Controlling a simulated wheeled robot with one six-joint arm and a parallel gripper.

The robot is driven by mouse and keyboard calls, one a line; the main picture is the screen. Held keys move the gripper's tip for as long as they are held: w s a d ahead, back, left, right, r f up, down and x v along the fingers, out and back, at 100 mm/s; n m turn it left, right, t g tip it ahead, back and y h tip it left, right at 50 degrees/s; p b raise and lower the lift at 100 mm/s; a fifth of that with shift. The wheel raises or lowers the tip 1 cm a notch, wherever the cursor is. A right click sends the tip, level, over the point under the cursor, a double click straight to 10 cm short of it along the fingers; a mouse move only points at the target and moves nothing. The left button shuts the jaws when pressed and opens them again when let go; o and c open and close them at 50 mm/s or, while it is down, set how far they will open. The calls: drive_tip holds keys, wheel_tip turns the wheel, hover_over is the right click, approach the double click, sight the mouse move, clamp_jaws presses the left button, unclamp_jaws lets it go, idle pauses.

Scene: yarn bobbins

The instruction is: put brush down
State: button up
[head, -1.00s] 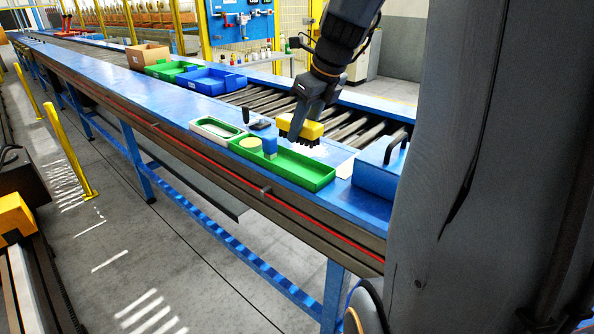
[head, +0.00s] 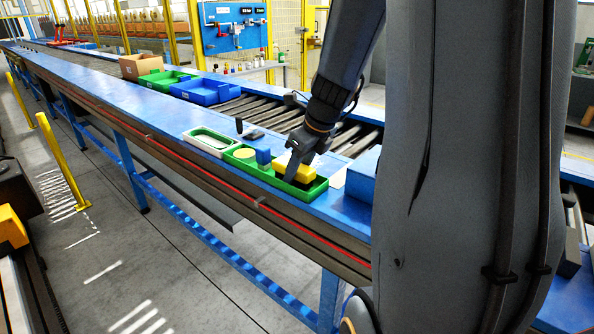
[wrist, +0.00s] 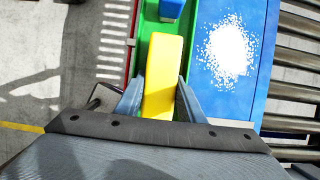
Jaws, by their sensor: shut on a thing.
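The brush has a yellow body (head: 293,168) and is down at the right part of the green tray (head: 318,190). My gripper (head: 292,176) is shut on the brush from above. In the wrist view the yellow brush (wrist: 163,75) lies between my two fingers (wrist: 160,100), with the green tray (wrist: 146,32) around it. I cannot tell whether the bristles touch the tray floor.
A blue block (head: 263,157) and a round yellowish pad (head: 244,153) are in the tray's left part. A blue box (head: 362,175) is close on the right. Rollers (head: 285,120) run behind.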

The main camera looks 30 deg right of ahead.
drive_tip(key=shift+f, duration=0.15)
drive_tip(key=o, duration=0.7)
drive_tip(key=shift+c, duration=0.2)
